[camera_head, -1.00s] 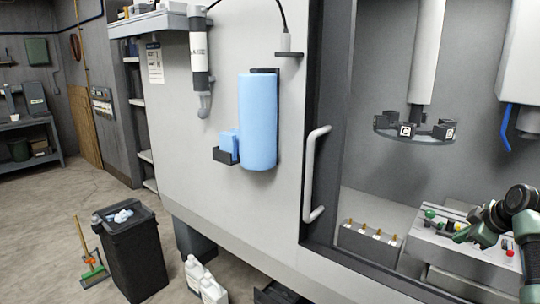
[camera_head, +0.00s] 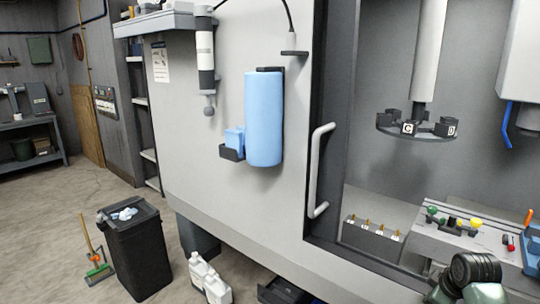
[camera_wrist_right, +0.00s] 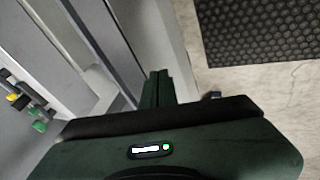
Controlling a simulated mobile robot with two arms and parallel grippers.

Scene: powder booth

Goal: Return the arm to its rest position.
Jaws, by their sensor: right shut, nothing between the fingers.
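My right arm (camera_head: 472,278) shows as dark green and black links at the lower right corner of the head view, in front of the booth's lower front edge. Its gripper is not clearly visible there. In the right wrist view, my right gripper (camera_wrist_right: 157,86) points away from the camera with its dark green fingers together and nothing between them. It is outside the booth, above the floor. My left gripper is in neither view.
The booth (camera_head: 215,190) has a vertical door handle (camera_head: 318,170). Inside are a round hanging carousel (camera_head: 416,131) and a bench (camera_head: 460,243) with coloured knobs. A black bin (camera_head: 138,252) and white jugs (camera_head: 207,277) stand on the floor. A dark mat (camera_wrist_right: 262,30) lies on the floor.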

